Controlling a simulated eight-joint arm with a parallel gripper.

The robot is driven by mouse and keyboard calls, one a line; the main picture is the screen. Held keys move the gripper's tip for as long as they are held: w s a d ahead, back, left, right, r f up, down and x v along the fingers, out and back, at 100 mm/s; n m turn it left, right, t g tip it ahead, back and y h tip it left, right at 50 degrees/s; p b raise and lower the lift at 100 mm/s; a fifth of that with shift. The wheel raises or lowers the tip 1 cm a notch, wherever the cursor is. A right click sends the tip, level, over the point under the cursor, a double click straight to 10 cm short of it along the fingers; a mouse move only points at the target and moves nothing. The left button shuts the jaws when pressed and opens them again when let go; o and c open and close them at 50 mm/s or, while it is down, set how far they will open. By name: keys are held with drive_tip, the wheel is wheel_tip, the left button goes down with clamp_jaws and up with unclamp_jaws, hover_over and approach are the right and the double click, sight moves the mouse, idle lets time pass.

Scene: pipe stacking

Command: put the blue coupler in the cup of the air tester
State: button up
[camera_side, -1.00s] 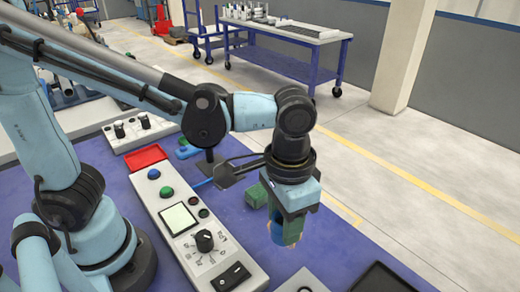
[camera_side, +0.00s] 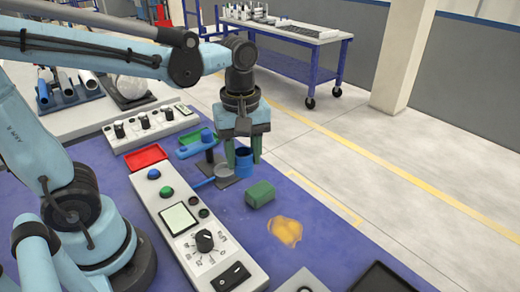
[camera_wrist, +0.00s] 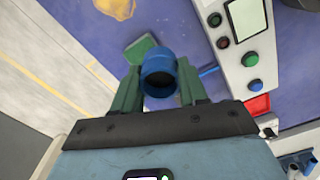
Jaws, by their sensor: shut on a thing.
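The blue coupler (camera_side: 244,163) is a short blue ring. My gripper (camera_side: 243,160) is shut on it, with the green fingers on either side. In the wrist view the coupler (camera_wrist: 158,72) sits between the fingertips, its round opening facing the camera. In the side view it appears right beside a small grey round piece (camera_side: 223,171) with a blue stem or tube, which looks like the tester's cup. I cannot tell whether the two touch. In the wrist view the coupler and fingers hide most of that area.
A green block (camera_side: 260,194) and an orange-yellow patch (camera_side: 285,231) lie on the blue mat in front. The control panel (camera_side: 195,225) runs along the left. A blue fixture on a dark stand (camera_side: 200,146) and a red tray (camera_side: 147,157) are behind.

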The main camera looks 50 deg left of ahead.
drive_tip(key=shift+a+n, duration=0.8)
drive_tip(key=shift+a, duration=0.1)
drive_tip(key=w+a+f, duration=0.1)
drive_tip(key=a+f, duration=0.1)
drive_tip(key=a, duration=0.1)
drive_tip(key=a+f, duration=0.2)
drive_tip(key=a, duration=0.2)
drive_tip(key=w+a+f, duration=0.1)
drive_tip(key=a+f, duration=0.2)
drive_tip(key=a, duration=0.1)
drive_tip(key=shift+w, duration=0.35)
drive_tip(key=shift+a+f, duration=0.1)
drive_tip(key=shift+f, duration=1.9)
drive_tip(key=o, duration=1)
drive_tip(key=shift+f, duration=0.1)
drive_tip(key=shift+o, duration=0.2)
